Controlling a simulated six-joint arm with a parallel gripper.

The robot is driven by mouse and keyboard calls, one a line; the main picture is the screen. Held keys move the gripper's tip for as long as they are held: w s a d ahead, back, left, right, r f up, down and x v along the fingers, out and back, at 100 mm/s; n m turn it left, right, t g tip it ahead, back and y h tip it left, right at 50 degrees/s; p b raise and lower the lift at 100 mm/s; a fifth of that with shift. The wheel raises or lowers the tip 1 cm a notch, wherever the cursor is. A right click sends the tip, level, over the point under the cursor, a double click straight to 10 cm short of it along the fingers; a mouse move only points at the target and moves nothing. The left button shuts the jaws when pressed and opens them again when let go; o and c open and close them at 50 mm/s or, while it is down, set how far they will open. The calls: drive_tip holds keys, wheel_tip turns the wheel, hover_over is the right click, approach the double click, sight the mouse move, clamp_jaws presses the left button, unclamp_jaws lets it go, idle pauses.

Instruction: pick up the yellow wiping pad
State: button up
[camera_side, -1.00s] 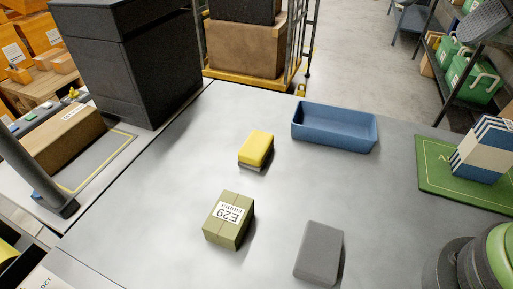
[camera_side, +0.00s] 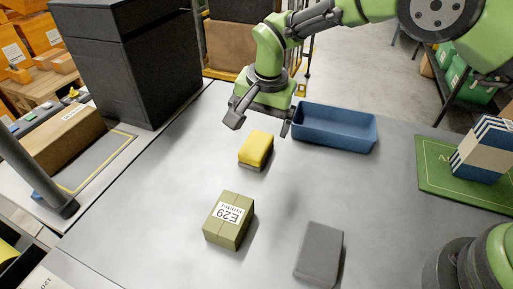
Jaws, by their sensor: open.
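The yellow wiping pad (camera_side: 257,147) lies on the grey table, with a darker grey layer along its underside. My gripper (camera_side: 261,129) is above and just behind the pad, its two dark fingers spread wide. The left finger is up and left of the pad, and the right finger is to its right, in front of the blue bin's left end. Nothing is between the fingers, and the gripper appears apart from the pad.
A blue open bin (camera_side: 335,143) stands right of the pad. A striped stack (camera_side: 482,150) sits on a green mat (camera_side: 437,178) at right. The table's middle is clear.

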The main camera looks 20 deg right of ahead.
sight(258, 143)
drive_tip(key=shift+w+f, duration=0.25)
drive_tip(key=shift+f, duration=1.15)
drive_tip(key=shift+w+f, duration=0.3)
drive_tip(key=shift+f, duration=1.05)
drive_tip(key=shift+w+f, duration=0.25)
drive_tip(key=shift+f, duration=1.15)
drive_tip(key=shift+f, duration=0.25)
drive_tip(key=c, duration=1.1)
